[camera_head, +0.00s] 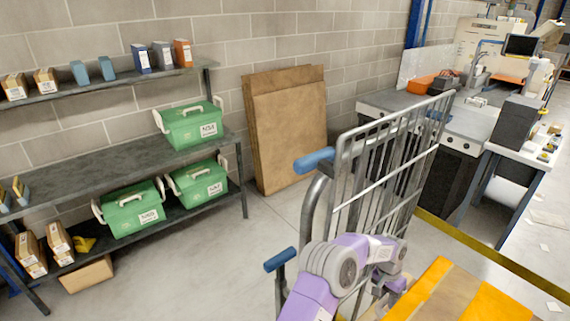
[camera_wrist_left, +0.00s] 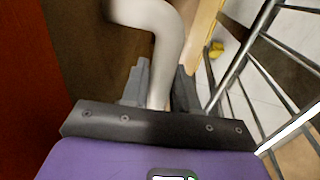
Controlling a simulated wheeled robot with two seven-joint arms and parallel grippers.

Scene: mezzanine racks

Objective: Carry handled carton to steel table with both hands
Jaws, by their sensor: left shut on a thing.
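The carton (camera_head: 465,300), brown with orange bands on top, shows at the bottom right of the head view, cut off by the frame edge. My left gripper (camera_head: 393,288) is at its left side. In the left wrist view, the grey fingers of my left gripper (camera_wrist_left: 158,88) are shut on a white curved handle (camera_wrist_left: 168,40) beside a brown surface (camera_wrist_left: 90,45). A grey-topped bench (camera_head: 470,122) at the right back may be the steel table. My right gripper is not in view.
A wire-sided cart (camera_head: 395,150) with blue grips stands beside the carton. A shelf rack (camera_head: 100,172) with green boxes (camera_head: 190,124) is at the left. Flat brown boards (camera_head: 290,135) lean on the wall. Floor between rack and cart is clear.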

